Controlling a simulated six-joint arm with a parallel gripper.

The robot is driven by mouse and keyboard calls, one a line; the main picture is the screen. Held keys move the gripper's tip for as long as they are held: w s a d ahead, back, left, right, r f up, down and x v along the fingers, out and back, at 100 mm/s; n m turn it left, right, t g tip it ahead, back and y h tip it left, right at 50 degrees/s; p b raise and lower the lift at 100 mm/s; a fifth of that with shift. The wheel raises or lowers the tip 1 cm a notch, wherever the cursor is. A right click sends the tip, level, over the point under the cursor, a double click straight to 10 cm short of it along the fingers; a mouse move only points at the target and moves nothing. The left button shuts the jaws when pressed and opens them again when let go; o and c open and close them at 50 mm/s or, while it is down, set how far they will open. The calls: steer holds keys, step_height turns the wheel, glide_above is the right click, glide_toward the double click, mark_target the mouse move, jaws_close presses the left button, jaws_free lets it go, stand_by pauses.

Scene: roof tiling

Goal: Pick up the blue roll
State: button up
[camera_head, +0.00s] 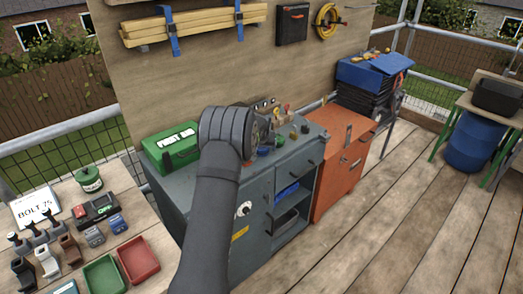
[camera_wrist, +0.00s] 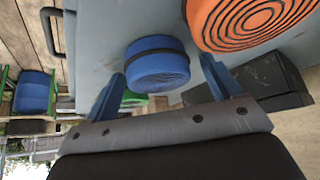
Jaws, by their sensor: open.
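The blue roll (camera_wrist: 157,65), with a dark band around it, sits on the grey cabinet top (camera_wrist: 100,30) in the wrist view. My gripper (camera_wrist: 162,68) is open and empty, with one blue finger to each side of the roll in the picture. The roll appears beyond the fingertips; I cannot tell how large the gap is. In the head view my dark arm reaches over the grey cabinet (camera_head: 225,215) and hides the fingers. Small blue items show beside the wrist there, too small to identify surely.
An orange roll (camera_wrist: 250,22) stands close beside the blue one, near the right finger. A black box (camera_wrist: 272,82) lies beyond that finger. The green first aid case (camera_head: 170,147) sits left of my wrist. Several small items crowd the cabinet top; an orange cabinet (camera_head: 345,160) adjoins it.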

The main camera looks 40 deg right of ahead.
steer(key=shift+c, duration=0.4)
steer(key=c, duration=1)
steer(key=shift+c, duration=0.2)
